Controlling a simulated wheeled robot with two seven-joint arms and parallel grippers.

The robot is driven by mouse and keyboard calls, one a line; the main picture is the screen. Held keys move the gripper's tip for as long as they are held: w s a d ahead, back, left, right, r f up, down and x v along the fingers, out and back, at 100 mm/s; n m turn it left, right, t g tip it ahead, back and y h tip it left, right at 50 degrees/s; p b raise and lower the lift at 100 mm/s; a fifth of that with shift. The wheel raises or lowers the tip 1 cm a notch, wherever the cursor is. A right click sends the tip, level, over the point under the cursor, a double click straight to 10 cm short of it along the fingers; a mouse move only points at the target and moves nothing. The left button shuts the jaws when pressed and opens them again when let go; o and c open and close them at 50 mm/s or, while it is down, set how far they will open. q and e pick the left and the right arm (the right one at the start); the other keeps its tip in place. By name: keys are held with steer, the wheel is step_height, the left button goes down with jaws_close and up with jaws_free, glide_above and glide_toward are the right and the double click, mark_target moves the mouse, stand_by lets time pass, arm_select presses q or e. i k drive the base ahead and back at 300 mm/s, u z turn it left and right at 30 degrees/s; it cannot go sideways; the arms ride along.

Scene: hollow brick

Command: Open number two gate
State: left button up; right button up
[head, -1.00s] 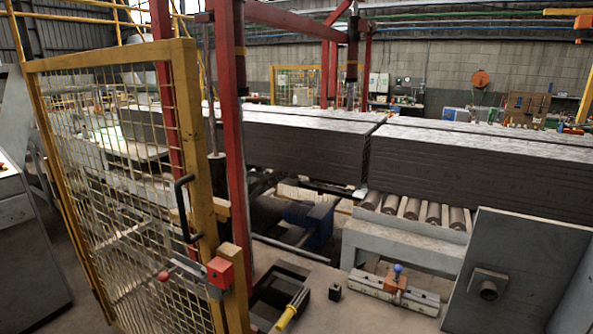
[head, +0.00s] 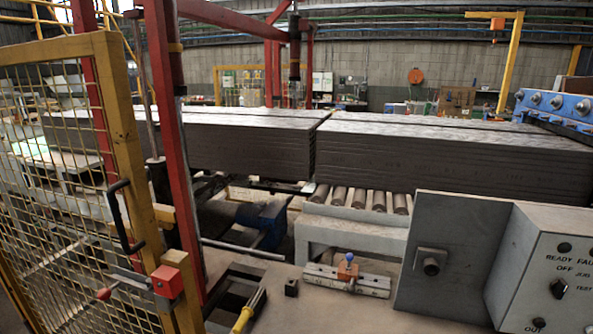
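A yellow-framed wire mesh gate (head: 122,140) stands upright at the left in the head view. It has a black pull handle (head: 121,215) on its right post. A red latch block (head: 167,281) sits low on that post, with a rod ending in a red knob (head: 104,294) to its left. The gate looks closed against the red post (head: 172,130), but I cannot tell whether it is latched. No number shows on the gate. Neither of my grippers is in view.
A grey control box (head: 550,270) with knobs stands at the lower right, beside a grey plate (head: 450,250). A yellow-handled lever (head: 248,311) and a blue-knobbed clamp (head: 347,272) are on the bench. Stacked dark slabs (head: 450,155) lie on rollers behind.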

mark_target(106, 46)
steer(key=u, duration=1.7)
steer(key=k, duration=0.35)
steer(key=z, duration=0.7)
steer(key=i, duration=0.85)
steer(key=z, duration=0.25)
